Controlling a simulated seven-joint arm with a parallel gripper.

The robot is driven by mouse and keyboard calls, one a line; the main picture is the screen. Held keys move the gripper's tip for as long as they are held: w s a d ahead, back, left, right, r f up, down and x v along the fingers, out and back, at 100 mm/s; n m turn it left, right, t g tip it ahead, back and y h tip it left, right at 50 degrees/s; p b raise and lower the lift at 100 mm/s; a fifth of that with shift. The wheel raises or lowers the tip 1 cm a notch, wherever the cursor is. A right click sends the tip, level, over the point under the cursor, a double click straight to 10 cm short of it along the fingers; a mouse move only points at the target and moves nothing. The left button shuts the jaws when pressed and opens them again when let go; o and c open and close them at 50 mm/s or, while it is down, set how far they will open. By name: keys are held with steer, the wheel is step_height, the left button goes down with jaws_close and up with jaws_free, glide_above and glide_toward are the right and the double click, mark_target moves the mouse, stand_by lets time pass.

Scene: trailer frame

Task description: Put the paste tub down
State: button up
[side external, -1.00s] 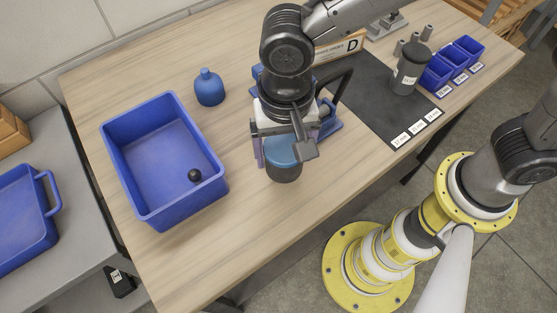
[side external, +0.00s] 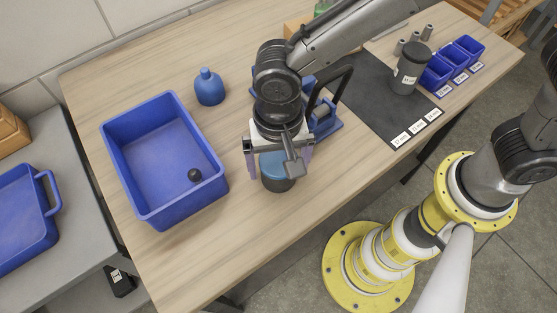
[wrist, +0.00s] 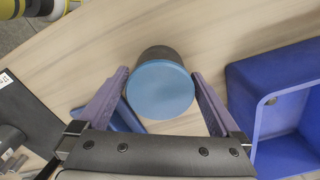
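The paste tub (side external: 277,178), dark with a blue lid, appears to stand upright on the wooden table, right of the large blue bin. My gripper (side external: 279,165) is above and around it, with a purple finger on either side. In the wrist view the tub's blue lid (wrist: 160,90) lies between the two spread fingers of my gripper (wrist: 160,75). My wrist partly covers the lid in the side view.
A blue bin (side external: 215,190) holding a small black ball (side external: 195,175) stands to the left. A blue bottle (side external: 209,87) is behind it. A dark mat (side external: 375,105) with a grey canister (side external: 410,70) and small blue bins (side external: 468,48) lies right. The front table area is clear.

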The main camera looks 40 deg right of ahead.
mark_target(278, 158)
steer(key=shift+r, duration=0.1)
step_height(278, 158, up, 12)
steer(key=shift+r, duration=0.15)
stand_by(0.4)
steer(key=w+d+r+t+y, duration=0.2)
steer(key=w+d+r, duration=0.1)
steer(key=d, duration=0.4)
steer(key=w+d+r+t+y, duration=0.1)
steer(key=w+d+r+t, duration=0.2)
steer(key=d, duration=0.4)
steer(key=s+d+f+n+h, duration=0.2)
steer(key=s+d+n, duration=0.3)
steer(key=s+d, duration=1)
steer(key=shift+s+d+f+t+h, duration=0.15)
steer(key=shift+d+t+h, duration=0.25)
steer(key=shift+d, duration=0.6)
